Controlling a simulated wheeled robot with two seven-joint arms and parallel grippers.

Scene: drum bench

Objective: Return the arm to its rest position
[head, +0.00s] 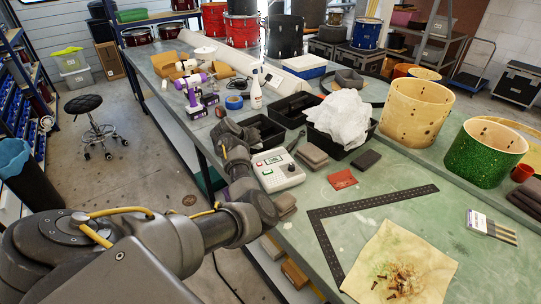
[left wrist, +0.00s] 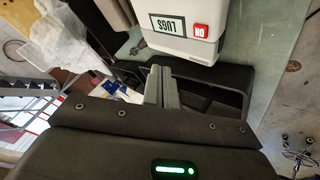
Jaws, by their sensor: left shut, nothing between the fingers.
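My left arm comes in from the lower left in the head view and reaches up along the bench's near edge. Its left gripper (head: 223,115) is beside the black bins; its fingertips are small and hard to make out there. In the left wrist view the gripper's fingers (left wrist: 161,84) are together with nothing between them. A pale box labelled LUGS with a red button (left wrist: 201,29) is just beyond the fingers. A dark open bin (left wrist: 235,78) lies behind them. My right gripper is in neither view.
On the green bench (head: 385,205) a grey-white control box (head: 278,170) stands close to my forearm. Black bins (head: 270,130), a white cloth (head: 342,117), a black L-shaped square (head: 372,204) and drum shells (head: 415,112) are also there. A stool (head: 90,115) stands on the floor at left.

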